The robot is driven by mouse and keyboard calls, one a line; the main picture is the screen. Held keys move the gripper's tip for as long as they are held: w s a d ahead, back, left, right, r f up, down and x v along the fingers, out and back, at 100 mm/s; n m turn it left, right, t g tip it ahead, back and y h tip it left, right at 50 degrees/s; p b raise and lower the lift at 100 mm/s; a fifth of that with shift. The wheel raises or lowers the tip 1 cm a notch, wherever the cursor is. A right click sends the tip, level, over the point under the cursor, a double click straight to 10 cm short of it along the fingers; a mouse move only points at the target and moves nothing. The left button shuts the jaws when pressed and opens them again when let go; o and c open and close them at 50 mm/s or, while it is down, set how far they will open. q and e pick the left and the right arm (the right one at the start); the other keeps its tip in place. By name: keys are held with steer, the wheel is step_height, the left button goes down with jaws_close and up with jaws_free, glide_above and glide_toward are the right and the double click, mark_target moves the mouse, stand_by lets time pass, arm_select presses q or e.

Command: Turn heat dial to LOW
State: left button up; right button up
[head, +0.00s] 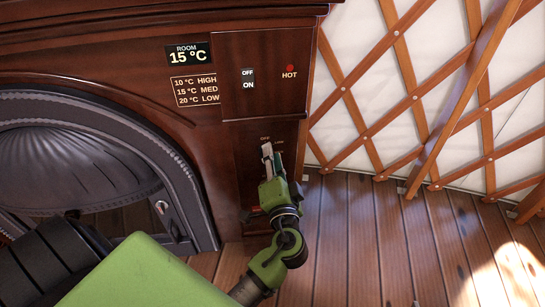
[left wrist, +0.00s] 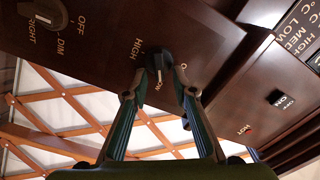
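The heat dial (left wrist: 160,63) is a small dark knob on the brown wood panel, seen in the left wrist view with HIGH lettered beside it. Other letters around it are partly covered, and its exact setting cannot be read. In the head view my left gripper (head: 268,152) reaches the lower panel and hides the dial. A card (head: 195,91) lists 10 °C HIGH, 15 °C MED, 20 °C LOW. The room display (head: 188,54) reads 15 °C. My right gripper is not in view.
An OFF/ON switch (head: 248,78) and a red HOT light (head: 290,68) sit above the dial. Another knob (left wrist: 42,14) marked OFF and DIM is nearby. A dark metal fireplace (head: 95,160) is at left, a lattice wall (head: 408,95) at right. The plank floor (head: 370,225) is clear.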

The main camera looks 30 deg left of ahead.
arm_select(q)
steer(key=v, duration=1.2)
steer(key=shift+a+f, duration=0.1)
